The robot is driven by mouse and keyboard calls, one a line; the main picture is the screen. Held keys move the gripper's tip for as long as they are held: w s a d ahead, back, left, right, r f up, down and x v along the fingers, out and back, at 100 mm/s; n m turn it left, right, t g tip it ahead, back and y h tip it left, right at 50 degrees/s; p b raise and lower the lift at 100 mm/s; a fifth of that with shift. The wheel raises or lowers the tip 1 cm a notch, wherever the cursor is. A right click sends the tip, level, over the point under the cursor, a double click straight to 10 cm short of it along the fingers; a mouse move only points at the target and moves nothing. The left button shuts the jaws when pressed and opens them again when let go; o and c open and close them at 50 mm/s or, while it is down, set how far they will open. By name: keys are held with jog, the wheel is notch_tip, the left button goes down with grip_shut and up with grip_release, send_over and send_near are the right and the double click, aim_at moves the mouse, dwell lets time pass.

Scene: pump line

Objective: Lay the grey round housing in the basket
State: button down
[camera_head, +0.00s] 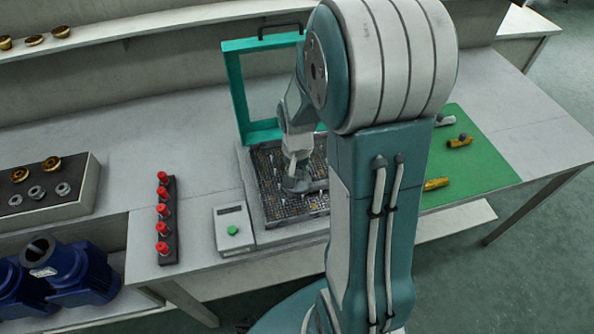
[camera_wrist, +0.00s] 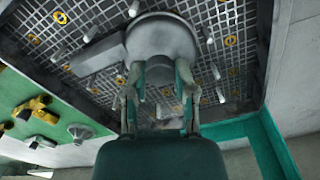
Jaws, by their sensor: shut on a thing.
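The grey round housing (camera_wrist: 160,38) is in my gripper (camera_wrist: 160,85), seen in the wrist view. The fingers are shut on its narrower near end, with its wide round part facing away from me. The basket (camera_head: 256,198) is a dark mesh tray with upright pins and yellow rings in its floor; its rim also shows in the wrist view (camera_wrist: 263,55). In the head view my gripper (camera_head: 298,183) is over the basket, and my arm hides its right side. A grey block shape extends left of the housing; I cannot tell whether it belongs to it. Contact with the floor is unclear.
A teal frame (camera_head: 238,95) stands behind the basket. A button box (camera_head: 233,230) and a rack of red-topped parts (camera_head: 165,220) are to its left. A green mat (camera_head: 485,165) with brass and grey parts is to its right. Blue motors (camera_head: 65,275) sit lower left.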

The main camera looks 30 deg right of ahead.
jog(key=shift+c, duration=1.8)
grip_release()
notch_tip(320, 180, up, 12)
jog(key=shift+a, duration=0.1)
jog(key=s+a+r+n+t, duration=0.5)
jog(key=s+a+r+n, duration=0.2)
jog(key=s, duration=0.5)
jog(key=a+r, duration=0.2)
jog(key=a, duration=0.1)
jog(key=shift+s+a+r+n+t, duration=0.2)
jog(key=shift+s+a+n+t, duration=0.1)
jog(key=shift+a, duration=0.05)
